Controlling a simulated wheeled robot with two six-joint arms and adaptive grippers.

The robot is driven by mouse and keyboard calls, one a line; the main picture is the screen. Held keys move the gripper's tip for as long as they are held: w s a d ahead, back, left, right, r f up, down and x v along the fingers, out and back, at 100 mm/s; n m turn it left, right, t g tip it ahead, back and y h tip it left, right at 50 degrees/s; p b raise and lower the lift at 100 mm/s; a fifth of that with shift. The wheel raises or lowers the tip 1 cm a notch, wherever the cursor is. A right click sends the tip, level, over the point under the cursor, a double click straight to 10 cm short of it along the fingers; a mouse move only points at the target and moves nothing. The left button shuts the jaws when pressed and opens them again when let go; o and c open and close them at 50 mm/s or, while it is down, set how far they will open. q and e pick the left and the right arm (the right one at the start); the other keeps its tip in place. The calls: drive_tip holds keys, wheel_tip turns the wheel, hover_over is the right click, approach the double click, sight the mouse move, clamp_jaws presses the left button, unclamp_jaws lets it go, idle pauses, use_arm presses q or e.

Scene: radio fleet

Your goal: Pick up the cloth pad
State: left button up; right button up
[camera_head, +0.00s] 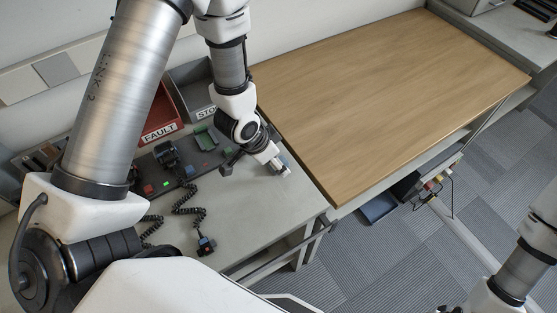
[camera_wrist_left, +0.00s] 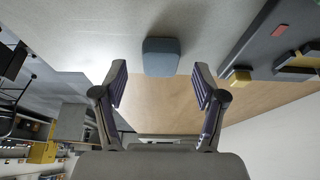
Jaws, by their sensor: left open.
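The cloth pad (camera_wrist_left: 161,57) is a small blue-grey block with rounded corners. In the left wrist view it lies on the grey bench top, ahead of my left gripper (camera_wrist_left: 158,88) and roughly centred between its spread fingers. The fingers are open and I see no contact with the pad. In the head view my left gripper (camera_head: 257,169) is low over the grey bench, near the wooden top. There the pad is hard to tell from the gripper parts. Only part of my right arm shows at the lower right; its gripper is not clearly visible.
A dark panel (camera_head: 184,168) with coloured blocks and coiled cords lies left of the gripper. A red FAULT bin (camera_head: 163,118) and a grey bin (camera_head: 190,88) stand behind. The wooden table top (camera_head: 390,90) on the right is bare.

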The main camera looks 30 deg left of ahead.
use_arm(q)
drive_tip(key=shift+x, duration=1)
drive_tip(key=shift+r, duration=0.2)
drive_tip(key=shift+c, duration=0.7)
drive_tip(key=c, duration=0.9)
use_arm(e)
drive_tip(key=shift+w, duration=0.1)
use_arm(q)
drive_tip(key=shift+o, duration=0.2)
drive_tip(key=shift+r, duration=0.1)
